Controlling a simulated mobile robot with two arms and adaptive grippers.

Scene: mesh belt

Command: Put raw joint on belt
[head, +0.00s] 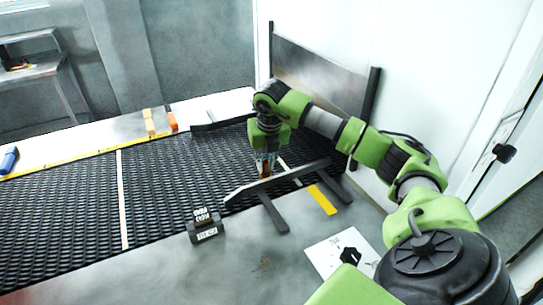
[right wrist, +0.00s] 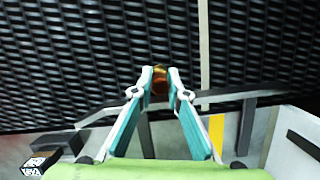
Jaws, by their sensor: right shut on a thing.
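My right gripper (head: 265,160) reaches down over the black mesh belt (head: 70,205). Its fingers are shut on a small orange-brown thing, likely the raw joint (head: 263,170), just behind the grey bar at the belt's near edge. In the right wrist view the two teal fingers (right wrist: 160,82) close on the raw joint (right wrist: 160,79), with the mesh beyond it. The fingers hide much of it. Whether it touches the mesh I cannot tell. My left gripper is not in view.
The grey guide bar (head: 278,183) on dark brackets crosses close to my right gripper. A small black block with white labels (head: 205,226) stands at the near edge. Orange and tan blocks (head: 149,121) sit on the far rim. The belt's left part is clear.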

